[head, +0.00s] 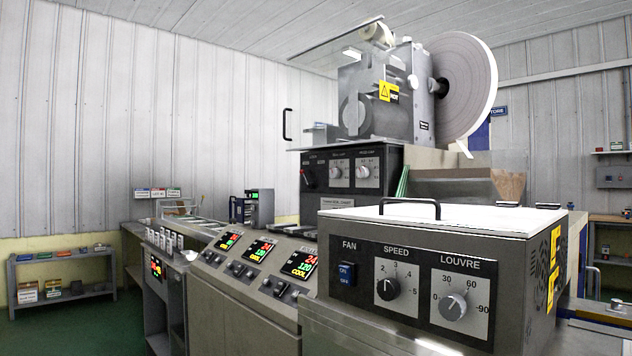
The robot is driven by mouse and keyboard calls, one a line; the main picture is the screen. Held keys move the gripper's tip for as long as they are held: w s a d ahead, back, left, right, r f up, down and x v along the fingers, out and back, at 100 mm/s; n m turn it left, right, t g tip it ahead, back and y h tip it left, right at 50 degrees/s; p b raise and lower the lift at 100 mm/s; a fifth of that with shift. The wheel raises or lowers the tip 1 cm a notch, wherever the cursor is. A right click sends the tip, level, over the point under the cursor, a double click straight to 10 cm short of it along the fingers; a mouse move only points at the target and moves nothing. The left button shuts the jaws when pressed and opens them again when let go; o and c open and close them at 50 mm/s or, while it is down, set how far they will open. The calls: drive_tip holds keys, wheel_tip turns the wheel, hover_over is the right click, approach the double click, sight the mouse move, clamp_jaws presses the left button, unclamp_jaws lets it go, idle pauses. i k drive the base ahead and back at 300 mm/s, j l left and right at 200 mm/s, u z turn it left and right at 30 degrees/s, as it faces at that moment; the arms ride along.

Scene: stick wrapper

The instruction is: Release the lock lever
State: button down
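No part is clearly marked as the lock lever in the head view, so I cannot tell which part it is. The wrapping machine's upper unit (375,100) carries a large paper roll (464,85) on its right side. A black upright handle (286,125) shows left of the upper unit. My gripper is not in view.
A metal box (400,235) with fan, speed and louvre controls and a black top handle (410,205) stands close in front at the right. A sloped console (250,270) with lit displays runs left. A low shelf (60,262) stands at the far left wall. Green floor (70,330) is open at left.

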sight(310, 184)
drive_tip(key=i+j+z, duration=0.1)
drive_tip(key=j, duration=0.25)
drive_tip(key=i+j+z, duration=0.15)
drive_tip(key=j, duration=0.25)
drive_tip(key=i+j+z, duration=0.1)
drive_tip(key=i+j, duration=0.35)
drive_tip(key=j, duration=0.25)
drive_tip(key=i+j, duration=0.15)
drive_tip(key=j, duration=0.25)
drive_tip(key=i+j, duration=0.15)
drive_tip(key=j, duration=0.25)
drive_tip(key=i+j, duration=0.15)
drive_tip(key=j, duration=0.2)
drive_tip(key=i+j+z, duration=0.1)
drive_tip(key=j, duration=0.3)
drive_tip(key=i+j, duration=0.2)
drive_tip(key=j, duration=0.2)
drive_tip(key=i+j, duration=0.15)
drive_tip(key=j, duration=0.25)
drive_tip(key=i+l, duration=0.35)
drive_tip(key=l, duration=0.15)
